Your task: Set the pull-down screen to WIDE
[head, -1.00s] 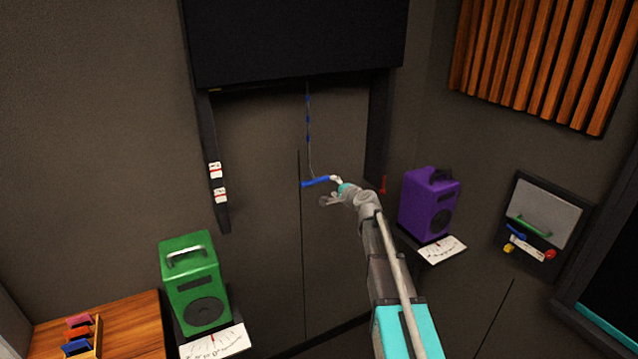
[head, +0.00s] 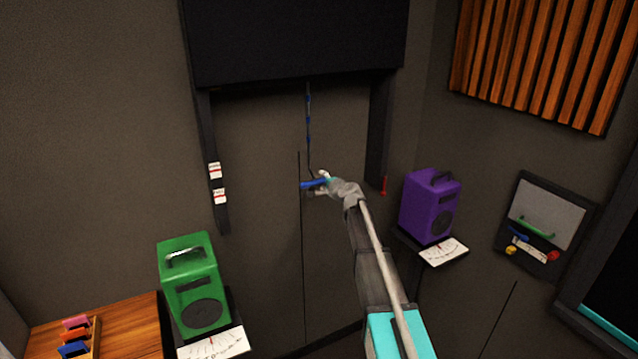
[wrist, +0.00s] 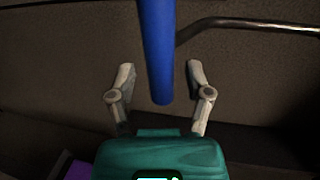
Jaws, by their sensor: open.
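The black pull-down screen (head: 295,45) hangs at the top, its lower edge above a side rail (head: 215,140) with two white, red-lined labels (head: 216,171); their lettering is too small to read. A thin cord with blue marks (head: 308,115) hangs from it to a blue pull handle (head: 309,185). My gripper (head: 322,184) is at the handle's right end. In the wrist view, the blue handle (wrist: 156,50) reaches down between the two spread fingers of my gripper (wrist: 160,82), with a gap on both sides.
A green speaker (head: 194,285) stands on a dial shelf at lower left, beside a wooden table (head: 128,325). A purple speaker (head: 430,205) stands on another shelf at right. A wall panel (head: 545,225) with a green handle is farther right.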

